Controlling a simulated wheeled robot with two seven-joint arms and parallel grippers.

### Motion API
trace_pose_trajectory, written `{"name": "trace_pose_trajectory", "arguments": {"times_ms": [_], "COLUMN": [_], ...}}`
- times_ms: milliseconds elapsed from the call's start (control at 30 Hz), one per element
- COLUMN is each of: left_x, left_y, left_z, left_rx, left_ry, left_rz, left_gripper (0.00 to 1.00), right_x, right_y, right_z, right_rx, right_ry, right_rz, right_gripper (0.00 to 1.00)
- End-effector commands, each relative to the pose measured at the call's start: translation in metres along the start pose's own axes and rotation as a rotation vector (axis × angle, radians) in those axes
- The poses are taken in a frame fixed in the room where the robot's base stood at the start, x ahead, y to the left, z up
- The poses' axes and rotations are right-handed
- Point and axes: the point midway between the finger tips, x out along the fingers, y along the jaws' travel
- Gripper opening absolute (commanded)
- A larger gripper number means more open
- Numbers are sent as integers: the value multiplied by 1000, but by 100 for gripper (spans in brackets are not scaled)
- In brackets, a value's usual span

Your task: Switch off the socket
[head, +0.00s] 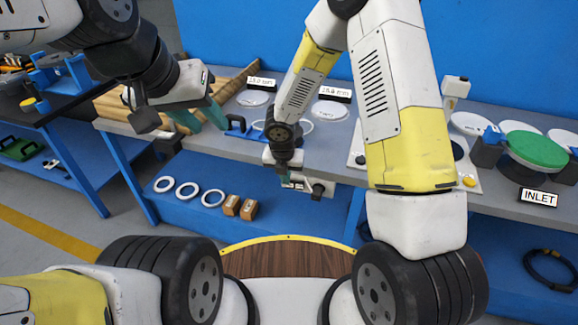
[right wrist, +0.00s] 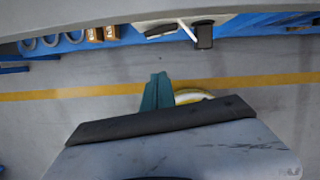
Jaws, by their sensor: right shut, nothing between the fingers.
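A small white fitting with black parts, which looks like the socket (head: 318,189), sits just below the bench's front edge beside my right gripper. In the right wrist view a white plate with two black pieces (right wrist: 204,36) shows at the top, under the bench edge; which piece is the switch is too small to tell. My right gripper (head: 286,183) is shut and empty, close to the fitting in the head view; contact cannot be told. Its teal fingers (right wrist: 157,92) are together in the wrist view. My left gripper (head: 199,118) has its teal fingers apart over the bench's left part.
The grey bench (head: 225,141) carries white discs, labels and a green lid (head: 538,148) by an INLET sign (head: 538,197). White rings (head: 188,190) and small brown boxes (head: 232,205) lie on the blue lower shelf. A blue side table (head: 60,160) stands at left.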

Motion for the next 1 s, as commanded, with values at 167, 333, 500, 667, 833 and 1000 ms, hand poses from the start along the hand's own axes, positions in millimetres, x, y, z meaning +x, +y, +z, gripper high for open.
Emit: {"name": "trace_pose_trajectory", "arguments": {"times_ms": [167, 333, 500, 667, 833, 1000], "left_x": [0, 0, 0, 0, 0, 0], "left_y": [0, 0, 0, 0, 0, 0], "left_z": [0, 0, 0, 0, 0, 0], "left_rx": [0, 0, 0, 0, 0, 0], "left_ry": [0, 0, 0, 0, 0, 0], "left_rz": [0, 0, 0, 0, 0, 0], "left_gripper": [36, 36, 36, 36, 36, 36], "right_x": [2, 21, 57, 92, 105, 109], "right_y": [0, -1, -1, -1, -2, -1], "right_z": [0, -1, -2, -2, 17, 33], "right_rx": [2, 1, 0, 2, 10, 8], "right_ry": [1, 2, 3, 3, -2, -1], "right_rz": [-1, -4, -5, -4, 0, 0], "right_gripper": [0, 0, 0, 0, 0, 0]}}
